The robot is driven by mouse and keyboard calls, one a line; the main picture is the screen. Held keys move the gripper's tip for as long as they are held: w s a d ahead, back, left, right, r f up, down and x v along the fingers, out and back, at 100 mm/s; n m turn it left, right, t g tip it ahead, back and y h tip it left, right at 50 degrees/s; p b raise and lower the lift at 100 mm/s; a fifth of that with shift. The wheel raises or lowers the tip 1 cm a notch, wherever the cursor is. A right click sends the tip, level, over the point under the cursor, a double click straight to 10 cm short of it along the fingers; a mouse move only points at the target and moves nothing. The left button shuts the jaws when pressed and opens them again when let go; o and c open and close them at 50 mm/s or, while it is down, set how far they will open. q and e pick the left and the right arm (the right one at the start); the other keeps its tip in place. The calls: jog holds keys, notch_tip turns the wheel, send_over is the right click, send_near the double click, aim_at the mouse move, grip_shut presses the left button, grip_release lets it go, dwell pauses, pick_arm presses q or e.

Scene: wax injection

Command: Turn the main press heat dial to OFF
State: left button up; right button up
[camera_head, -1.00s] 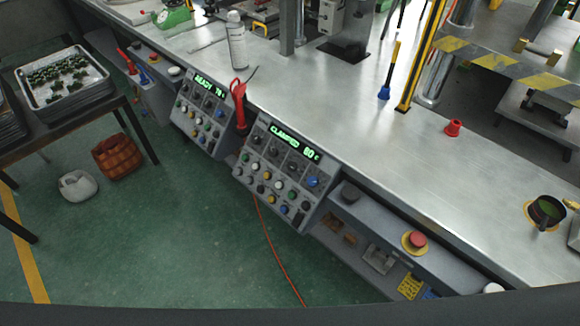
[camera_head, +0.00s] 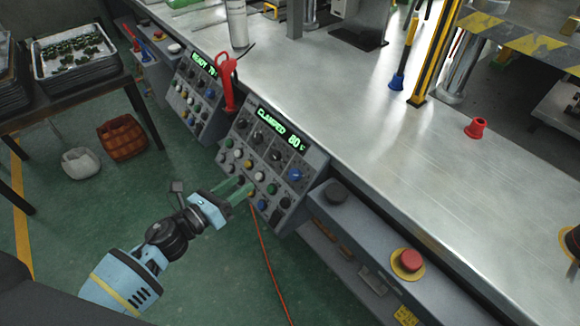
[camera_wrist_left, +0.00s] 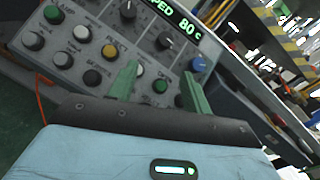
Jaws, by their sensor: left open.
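A grey control panel (camera_head: 236,129) with a green display (camera_head: 278,129) reading "CLAMPED 80 C" stands at the bench's front edge. It carries a row of dark dials (camera_head: 258,138), a blue dial (camera_head: 295,174) and several coloured buttons. I cannot tell which dial is the heat dial, because the small labels are not legible. My left gripper (camera_head: 243,188) is open and empty in front of the panel's lower buttons. In the left wrist view its two green fingers (camera_wrist_left: 160,88) are spread, with the blue dial (camera_wrist_left: 198,64) beyond the right finger. My right gripper is not in view.
A second panel (camera_head: 205,70) and a red-handled tool (camera_head: 227,82) are left of this panel. A red stop button (camera_head: 409,260) sits on a ledge to the right. An orange cable (camera_head: 263,255) hangs below.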

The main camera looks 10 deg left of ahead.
aim_at(272, 157)
pick_arm(q)
jog(key=w+d+m, duration=0.1)
jog(key=w, duration=0.1)
jog(key=w+d+r+m, duration=0.1)
jog(key=w+d, duration=0.1)
jog(key=w, duration=0.1)
jog(key=w+d+m+h, duration=0.1)
jog(key=w, duration=0.2)
jog(key=shift+d+r+m+g, duration=0.2)
jog(key=shift+d+m+g, duration=0.05)
jog(key=shift+m+g, duration=0.05)
jog(key=shift+w+d, duration=0.35)
jog(key=shift+w, duration=0.2)
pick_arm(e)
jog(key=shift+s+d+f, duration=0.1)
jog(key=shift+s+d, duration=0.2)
pick_arm(q)
jog(key=shift+c, duration=0.2)
jog(key=c, duration=0.9)
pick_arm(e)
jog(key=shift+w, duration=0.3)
